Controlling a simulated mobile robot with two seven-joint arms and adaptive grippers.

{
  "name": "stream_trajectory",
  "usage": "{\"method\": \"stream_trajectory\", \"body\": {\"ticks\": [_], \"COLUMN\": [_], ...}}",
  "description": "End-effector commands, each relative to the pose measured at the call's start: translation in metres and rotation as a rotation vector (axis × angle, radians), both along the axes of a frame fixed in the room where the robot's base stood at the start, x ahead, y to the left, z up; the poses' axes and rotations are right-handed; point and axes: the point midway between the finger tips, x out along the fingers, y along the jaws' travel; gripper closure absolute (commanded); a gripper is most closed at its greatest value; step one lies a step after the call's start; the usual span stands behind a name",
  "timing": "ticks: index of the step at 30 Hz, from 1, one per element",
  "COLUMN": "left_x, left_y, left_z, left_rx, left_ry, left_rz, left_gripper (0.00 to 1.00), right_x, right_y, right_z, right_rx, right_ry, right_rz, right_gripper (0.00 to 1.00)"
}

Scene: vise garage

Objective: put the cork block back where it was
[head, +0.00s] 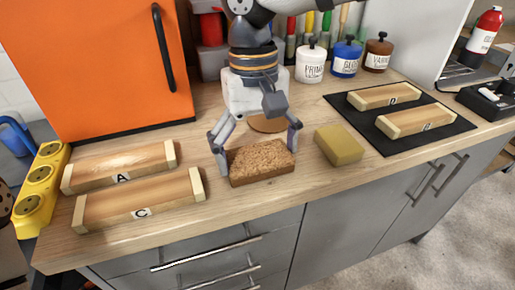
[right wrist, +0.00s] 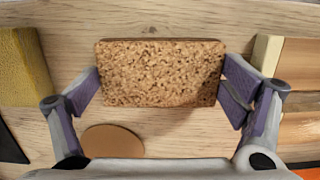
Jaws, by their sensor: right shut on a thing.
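The cork block (head: 262,163) is a speckled brown brick near the front edge of the wooden counter. My right gripper (head: 257,160) comes down from above and is shut on it, one finger at each short end. In the right wrist view the cork block (right wrist: 160,73) lies level between the two fingers. I cannot tell whether it rests on the counter or hangs just above it. A flat round brown disc (head: 267,124) lies just behind the block, and it also shows in the right wrist view (right wrist: 112,141). My left gripper is not in view.
A yellow sponge-like block (head: 339,146) sits right of the cork. Wooden pieces A (head: 119,167) and C (head: 139,202) lie left. Two more lie on a black mat (head: 388,145) at right. An orange cabinet (head: 100,60) and paint pots (head: 312,64) stand behind.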

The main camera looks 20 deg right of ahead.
Motion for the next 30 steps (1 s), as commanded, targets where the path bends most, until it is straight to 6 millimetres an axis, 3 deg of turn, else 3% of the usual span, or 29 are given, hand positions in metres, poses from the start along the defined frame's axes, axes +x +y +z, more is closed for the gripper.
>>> {"method": "stream_trajectory", "body": {"ticks": [6,7,8,20,30], "left_x": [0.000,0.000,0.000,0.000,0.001], "left_y": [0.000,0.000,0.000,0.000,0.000], "left_z": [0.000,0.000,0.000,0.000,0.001], "left_rx": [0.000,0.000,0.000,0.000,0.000], "left_ry": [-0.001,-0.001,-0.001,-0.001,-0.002], "left_rz": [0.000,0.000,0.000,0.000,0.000], "left_gripper": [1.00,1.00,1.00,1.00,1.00], "right_x": [0.000,0.000,0.000,0.001,0.011], "right_y": [0.000,0.000,0.000,0.000,0.001], "right_z": [-0.003,-0.003,-0.003,0.004,0.089], "right_rx": [0.000,0.000,0.000,0.001,0.003], "right_ry": [0.000,0.000,0.000,-0.003,-0.003], "right_rz": [-0.001,-0.001,-0.001,-0.001,-0.002], "right_gripper": [0.49,0.02,0.00,0.00,0.00]}}
